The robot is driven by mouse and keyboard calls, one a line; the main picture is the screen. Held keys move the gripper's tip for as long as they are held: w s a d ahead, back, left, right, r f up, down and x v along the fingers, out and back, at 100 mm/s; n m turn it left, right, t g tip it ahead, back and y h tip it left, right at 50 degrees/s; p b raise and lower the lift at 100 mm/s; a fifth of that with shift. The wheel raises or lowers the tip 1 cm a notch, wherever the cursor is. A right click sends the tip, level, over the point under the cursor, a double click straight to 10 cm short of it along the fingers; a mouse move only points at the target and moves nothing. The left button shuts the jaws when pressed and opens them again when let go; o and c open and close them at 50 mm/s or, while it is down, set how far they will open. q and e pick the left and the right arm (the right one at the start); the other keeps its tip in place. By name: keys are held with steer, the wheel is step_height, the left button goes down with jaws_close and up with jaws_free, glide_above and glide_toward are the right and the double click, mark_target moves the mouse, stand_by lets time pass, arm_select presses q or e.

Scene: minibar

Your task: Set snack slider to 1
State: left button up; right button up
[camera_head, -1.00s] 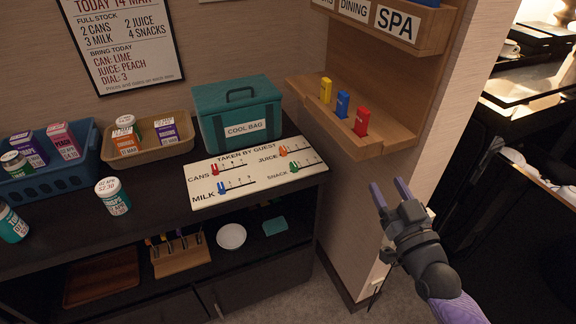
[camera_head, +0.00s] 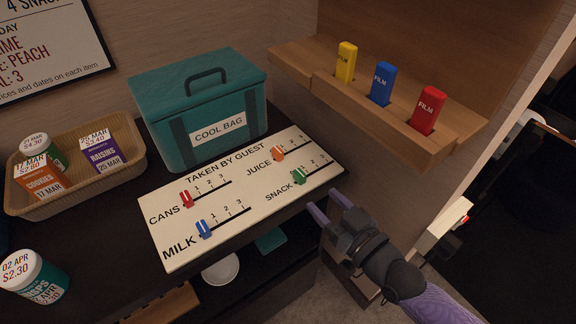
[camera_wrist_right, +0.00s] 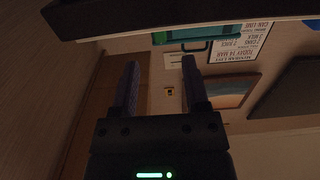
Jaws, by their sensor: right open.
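The white "Taken by guest" board (camera_head: 225,222) lies on the dark counter. Its green snack slider (camera_head: 299,176) sits at the left end of its track, left of the 1 mark. An orange juice slider (camera_head: 278,153), a red cans slider (camera_head: 187,199) and a blue milk slider (camera_head: 204,229) stand on the same board. My right gripper (camera_head: 327,201) is open and empty, just right of and in front of the snack slider, apart from it. In the right wrist view the open fingers (camera_wrist_right: 160,85) have nothing between them. My left gripper is not in view.
A teal cool bag (camera_head: 200,105) stands behind the board. A wooden shelf (camera_head: 390,125) with yellow, blue and red film boxes overhangs at the right. A snack basket (camera_head: 75,180) and a tub (camera_head: 35,278) are at the left. A white dish (camera_head: 221,268) lies below.

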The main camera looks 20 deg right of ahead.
mark_target(304, 181)
steer(key=b+x, duration=0.2)
steer(key=x, duration=0.5)
steer(key=shift+w+f, duration=0.15)
steer(key=shift+w, duration=0.05)
steer(key=shift+w+a+b, duration=0.2)
steer(key=shift+w+b, duration=0.1)
steer(key=shift+w, duration=0.1)
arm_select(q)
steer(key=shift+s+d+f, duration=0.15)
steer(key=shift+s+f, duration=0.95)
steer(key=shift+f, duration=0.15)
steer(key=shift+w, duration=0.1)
arm_select(e)
steer(key=shift+c, duration=0.5)
steer(key=c, duration=0.5)
jaws_close()
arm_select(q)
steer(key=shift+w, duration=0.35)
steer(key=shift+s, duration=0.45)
